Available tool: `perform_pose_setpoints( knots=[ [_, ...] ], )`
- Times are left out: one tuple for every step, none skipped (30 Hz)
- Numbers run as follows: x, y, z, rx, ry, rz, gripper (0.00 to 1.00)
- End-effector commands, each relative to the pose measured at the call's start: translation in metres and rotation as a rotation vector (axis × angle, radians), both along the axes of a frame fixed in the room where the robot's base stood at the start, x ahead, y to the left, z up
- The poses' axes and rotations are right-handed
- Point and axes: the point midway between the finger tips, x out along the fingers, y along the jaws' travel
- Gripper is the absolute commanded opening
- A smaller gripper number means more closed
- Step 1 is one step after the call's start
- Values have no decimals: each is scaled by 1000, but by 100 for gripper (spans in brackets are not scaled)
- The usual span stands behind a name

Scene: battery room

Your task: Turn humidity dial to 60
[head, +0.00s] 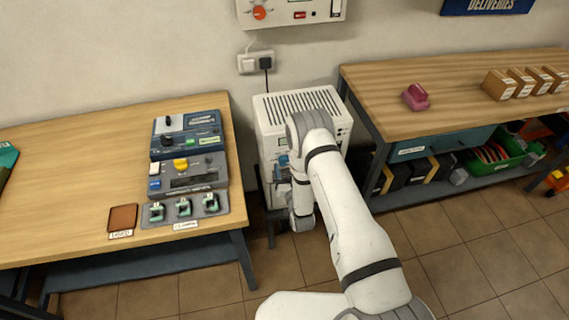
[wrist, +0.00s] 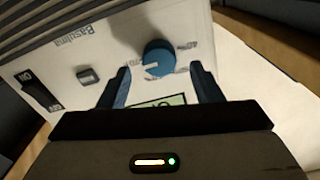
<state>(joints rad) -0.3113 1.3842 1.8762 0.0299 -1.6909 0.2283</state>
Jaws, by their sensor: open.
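The humidity dial (wrist: 157,52) is a round blue knob on the white front panel of a machine.
A black switch (wrist: 38,92), a small button (wrist: 88,75) and a green display (wrist: 163,101) share the panel. A wooden table (head: 75,145) with control boxes stands left. A wooden bench (head: 450,95) with boxes stands right. A wall socket (head: 254,62) is behind the machine.

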Motion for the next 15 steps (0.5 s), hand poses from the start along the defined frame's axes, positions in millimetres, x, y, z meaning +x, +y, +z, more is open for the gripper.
perform_pose_setpoints(
  knots=[
    [7,2,2,1,-2,0,59],
    [11,3,1,1,-2,0,59],
    [15,4,1,0,-1,0,59],
    [18,5,1,0,-1,0,59],
    [20,5,1,0,-1,0,59],
    [22,6,1,0,0,0,59],
    [23,6,1,0,0,-1,59],
    [24,7,0,0,1,-1,59],
    [25,7,0,0,1,-1,59],
    [25,7,0,0,1,-1,59],
    [25,7,0,0,1,-1,59],
    [25,7,0,0,1,-1,59],
    [25,7,0,0,1,-1,59],
    [25,7,0,0,1,-1,59],
    [25,6,0,0,1,-1,59]
  ],
)
